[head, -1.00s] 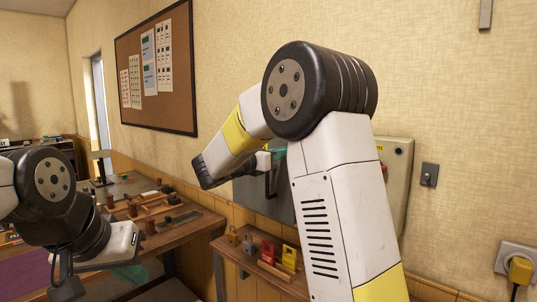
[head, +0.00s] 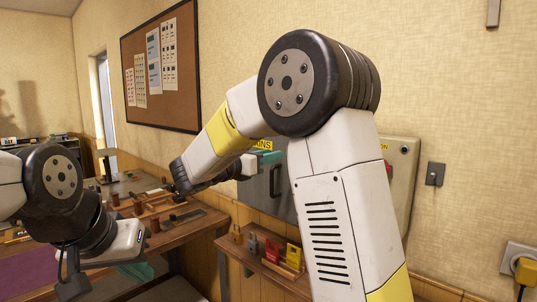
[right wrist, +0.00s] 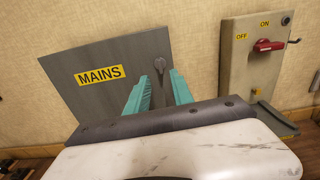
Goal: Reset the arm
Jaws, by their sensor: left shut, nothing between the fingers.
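My right gripper (right wrist: 160,76) is open. Its two teal fingers stand apart on either side of an upright dark door handle (right wrist: 160,65) in the right wrist view. Whether they touch the handle I cannot tell. The handle sits on a grey panel (right wrist: 70,100) with a yellow MAINS label (right wrist: 101,76). In the head view the handle (head: 274,180) shows beside my right forearm and the panel (head: 284,206) is partly hidden by my arm. My left gripper (head: 136,272) hangs at the lower left in the head view, shut and empty, above the floor near the bench.
A switch box (right wrist: 250,80) with a red lever (right wrist: 268,45) and ON/OFF labels stands right of the panel. A shelf (head: 262,268) with padlocks and red and yellow tags is below. A workbench (head: 175,238) with wooden parts stands left.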

